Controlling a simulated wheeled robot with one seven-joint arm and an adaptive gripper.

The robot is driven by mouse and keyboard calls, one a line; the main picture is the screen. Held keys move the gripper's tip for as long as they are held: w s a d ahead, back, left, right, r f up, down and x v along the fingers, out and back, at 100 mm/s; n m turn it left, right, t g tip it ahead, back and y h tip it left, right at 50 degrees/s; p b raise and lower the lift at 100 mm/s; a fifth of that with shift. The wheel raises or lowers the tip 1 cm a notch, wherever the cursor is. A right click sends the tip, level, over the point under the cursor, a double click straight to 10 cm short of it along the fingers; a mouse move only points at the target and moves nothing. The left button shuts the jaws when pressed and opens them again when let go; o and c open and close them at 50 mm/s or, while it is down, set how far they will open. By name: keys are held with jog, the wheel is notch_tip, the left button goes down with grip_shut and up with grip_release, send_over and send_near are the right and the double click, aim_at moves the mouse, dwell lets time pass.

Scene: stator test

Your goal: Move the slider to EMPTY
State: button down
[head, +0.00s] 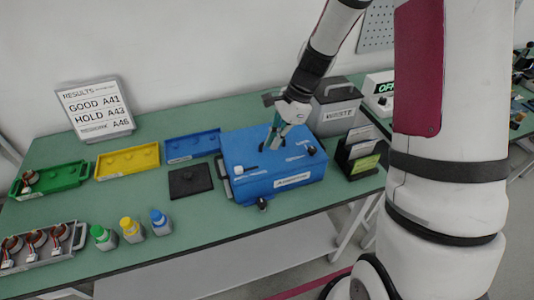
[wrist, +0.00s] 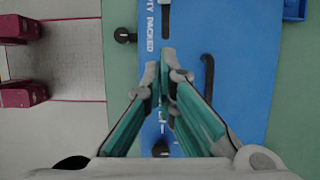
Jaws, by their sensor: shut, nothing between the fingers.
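The blue box (head: 255,190) stands on the green bench, with white labels and several controls on its top. In the wrist view, the box top (wrist: 190,25) carries a dark slot (wrist: 165,22) beside lettering ending in "TY PACKED". A pale piece (wrist: 164,2) at the slot's upper end is cut off by the picture edge; it may be the slider. In the head view a small white knob (head: 239,170) stands at the left of the box top. My gripper (head: 270,146) is shut and empty above the box; its fingertips (wrist: 162,66) show below the slot.
A curved black handle (wrist: 208,75) and dark knobs (wrist: 124,36) are near my fingers. A waste bin (head: 335,108) stands behind right, a card rack (head: 357,153) right.

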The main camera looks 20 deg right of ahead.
jog(key=shift+v, duration=1.45)
jog(key=s+a+r+n+t+h, duration=0.1)
jog(key=s+r+n, duration=0.3)
jog(key=r, duration=0.3)
jog(key=s+a+r+n+t+h, duration=0.1)
jog(key=s+r+n, duration=0.4)
jog(key=r, duration=0.2)
jog(key=s+r+n+t+h, duration=0.1)
jog(key=s+r+n, duration=0.2)
jog(key=s, duration=0.3)
jog(key=s+r+n+t+h, duration=0.1)
jog(key=s+r+n+t, duration=0.1)
jog(key=s+r+n, duration=0.2)
jog(key=shift+s+d+n+t, duration=0.15)
jog(key=shift+s+n+t, duration=0.15)
jog(key=shift+s+n, duration=0.9)
jog(key=shift+s, duration=0.15)
